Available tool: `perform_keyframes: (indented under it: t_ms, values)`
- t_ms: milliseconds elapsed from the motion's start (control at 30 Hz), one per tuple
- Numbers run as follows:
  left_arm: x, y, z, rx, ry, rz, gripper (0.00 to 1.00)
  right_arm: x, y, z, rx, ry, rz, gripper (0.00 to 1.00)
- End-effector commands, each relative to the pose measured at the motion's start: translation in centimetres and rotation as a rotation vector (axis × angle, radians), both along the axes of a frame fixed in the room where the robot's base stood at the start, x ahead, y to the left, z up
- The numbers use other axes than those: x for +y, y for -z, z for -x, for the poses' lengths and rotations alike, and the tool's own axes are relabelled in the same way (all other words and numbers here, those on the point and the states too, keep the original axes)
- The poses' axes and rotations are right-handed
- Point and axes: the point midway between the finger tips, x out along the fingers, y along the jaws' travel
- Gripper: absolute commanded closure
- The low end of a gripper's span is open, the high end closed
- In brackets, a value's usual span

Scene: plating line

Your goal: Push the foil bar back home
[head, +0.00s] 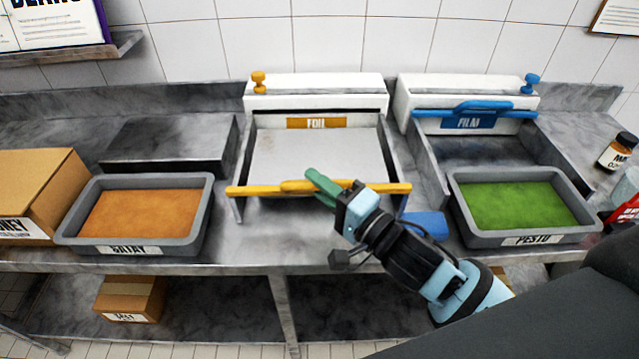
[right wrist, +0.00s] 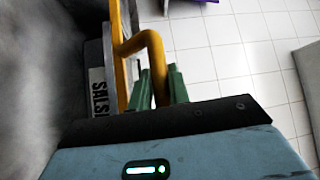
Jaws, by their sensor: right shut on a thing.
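The foil bar (head: 260,190) is a long yellow bar with a raised handle. In the head view it lies across the front end of the foil dispenser (head: 318,95), well forward of the white housing with the yellow FOIL label (head: 316,123). A pale sheet (head: 310,155) lies between housing and bar. My right gripper (head: 318,182) has green fingers and is shut on the bar's handle near its middle. In the right wrist view the yellow handle (right wrist: 155,62) passes between the green fingers (right wrist: 163,90). My left gripper is not in view.
To the right, the film dispenser (head: 467,95) has its blue bar (head: 475,112) against its housing. A pesto tray (head: 455,205) stands in front of it, and a satay tray (head: 68,228) stands left. A blue object (head: 430,226) lies partly behind my right gripper. A cardboard box (head: 40,185) stands far left.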

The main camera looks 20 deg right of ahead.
Motion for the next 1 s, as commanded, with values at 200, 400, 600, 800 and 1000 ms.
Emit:
perform_keyframes:
  t_ms: [200, 400, 600, 800, 1000]
  values:
    - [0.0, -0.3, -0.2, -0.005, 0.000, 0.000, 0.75, -0.3, -0.1, -1.3, -0.002, -0.001, 0.002, 1.00]
    - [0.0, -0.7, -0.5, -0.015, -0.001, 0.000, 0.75, -1.5, -0.1, -5.3, -0.002, 0.000, 0.004, 1.00]
    - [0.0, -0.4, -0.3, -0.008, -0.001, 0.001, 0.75, -2.6, 0.1, -9.4, 0.002, -0.001, 0.003, 1.00]
    - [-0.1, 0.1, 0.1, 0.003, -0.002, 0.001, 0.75, -3.4, 0.2, -12.0, 0.002, -0.001, 0.003, 1.00]
    - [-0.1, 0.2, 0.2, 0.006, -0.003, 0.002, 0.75, -3.6, 0.1, -12.7, 0.002, -0.001, 0.001, 1.00]
